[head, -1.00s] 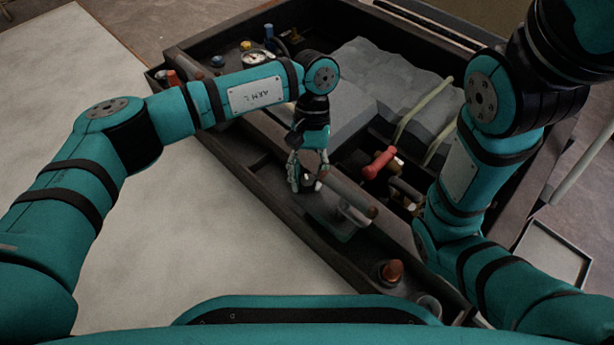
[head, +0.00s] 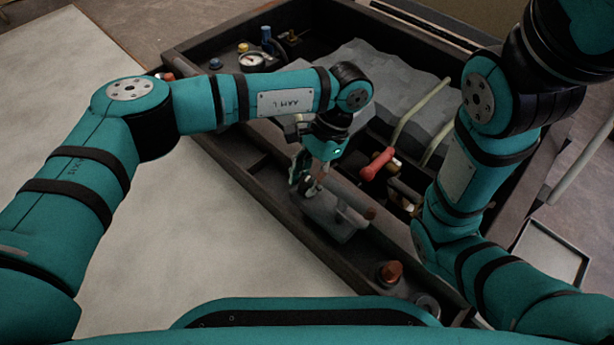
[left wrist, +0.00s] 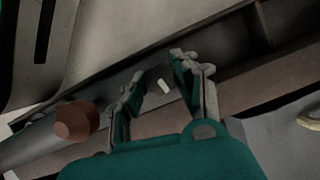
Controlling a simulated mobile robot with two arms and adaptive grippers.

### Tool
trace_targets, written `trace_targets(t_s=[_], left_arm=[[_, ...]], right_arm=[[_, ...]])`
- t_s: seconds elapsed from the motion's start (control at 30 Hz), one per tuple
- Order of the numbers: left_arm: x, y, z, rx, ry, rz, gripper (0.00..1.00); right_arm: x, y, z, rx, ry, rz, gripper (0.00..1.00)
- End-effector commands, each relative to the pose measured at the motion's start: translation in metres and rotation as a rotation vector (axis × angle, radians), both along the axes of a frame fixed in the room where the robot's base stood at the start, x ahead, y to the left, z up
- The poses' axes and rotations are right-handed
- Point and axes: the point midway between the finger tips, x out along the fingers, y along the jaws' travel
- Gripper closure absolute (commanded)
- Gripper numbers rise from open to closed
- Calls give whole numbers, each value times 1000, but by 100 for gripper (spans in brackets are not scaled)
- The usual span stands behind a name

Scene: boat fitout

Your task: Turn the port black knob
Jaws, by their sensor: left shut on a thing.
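My left gripper (head: 306,182) is at the near rim of the dark console, its hand tilted. In the left wrist view its two fingers (left wrist: 160,80) are on either side of a dark, low knob with a pale pointer mark, the black knob (left wrist: 154,89). The gripper is closed on it. In the head view the fingers mostly hide the knob. My right arm shows at the right, but its gripper is out of the picture.
A grey lever with a brown tip (head: 368,213) stands close beside the left gripper. A red handle (head: 377,163) lies further right, and an orange-brown knob (head: 391,271) sits on the near rim. A gauge (head: 251,62) is at the far left.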

Motion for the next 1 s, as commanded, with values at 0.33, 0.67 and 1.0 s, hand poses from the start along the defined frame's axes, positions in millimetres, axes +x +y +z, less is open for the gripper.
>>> trace_targets(t_s=[0.33,0.67,1.0], left_arm=[[0,0,0,0,-2,-64,100],[0,0,0,-1,-2,-64,100],[0,0,0,-1,-1,-64,49]], right_arm=[[0,0,0,0,0,0,54],[0,0,0,0,0,0,54],[0,0,0,0,0,0,54]])
